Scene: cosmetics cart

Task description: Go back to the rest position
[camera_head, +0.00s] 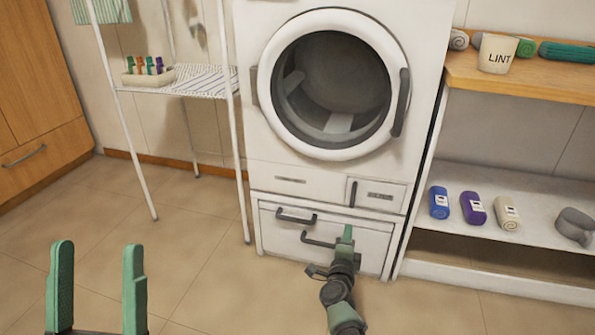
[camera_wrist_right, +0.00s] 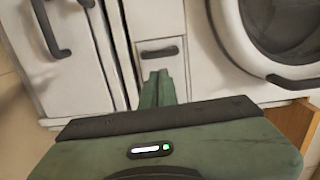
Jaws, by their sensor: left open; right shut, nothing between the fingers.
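My left gripper (camera_head: 97,260) is in the lower left of the head view, with its two green fingers spread apart and nothing between them. My right gripper (camera_head: 346,236) is in front of the lower drawer (camera_head: 275,236) under the washing machine (camera_head: 290,150). Its green fingers are together and hold nothing. In the right wrist view the shut right gripper (camera_wrist_right: 158,84) points at the white machine front, close to a small panel with a dark handle (camera_wrist_right: 160,52). I cannot tell whether the fingertips touch the front.
A wire rack (camera_head: 205,80) holds a tray (camera_head: 172,79) of small coloured items at the left. A wooden cabinet (camera_head: 35,100) stands far left. A white shelf (camera_head: 455,179) at the right carries rolled towels and a grey item. The tiled floor (camera_head: 190,255) between my arms is clear.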

